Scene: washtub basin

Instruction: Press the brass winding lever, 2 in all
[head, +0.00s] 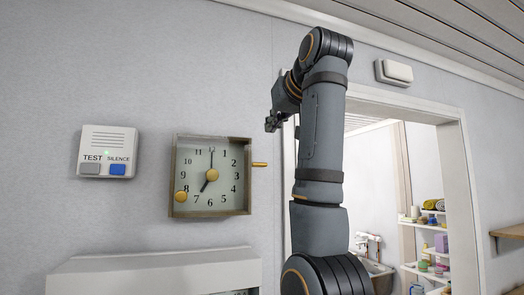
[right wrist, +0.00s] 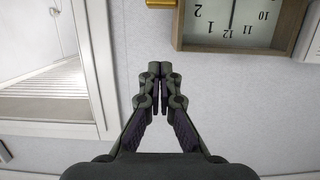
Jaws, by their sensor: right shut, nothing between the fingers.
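The brass winding lever (head: 260,165) sticks out from the right side of a square wall clock (head: 247,180). In the right wrist view the lever (right wrist: 160,3) shows at the top edge, beside the clock's wooden frame (right wrist: 245,47). My right gripper (head: 272,123) is up and to the right of the lever in the head view, apart from it. In the right wrist view its fingers (right wrist: 160,72) are together with nothing between them. The clock has a white dial, a brass centre and a brass knob (head: 181,197) at lower left. My left gripper is not in view.
A white box with TEST and SILENCE buttons (head: 107,152) is on the wall left of the clock. A pale cabinet top (head: 150,272) juts out below. A doorway (head: 455,170) opens at right onto shelves and a basin. Bare wall lies around the clock.

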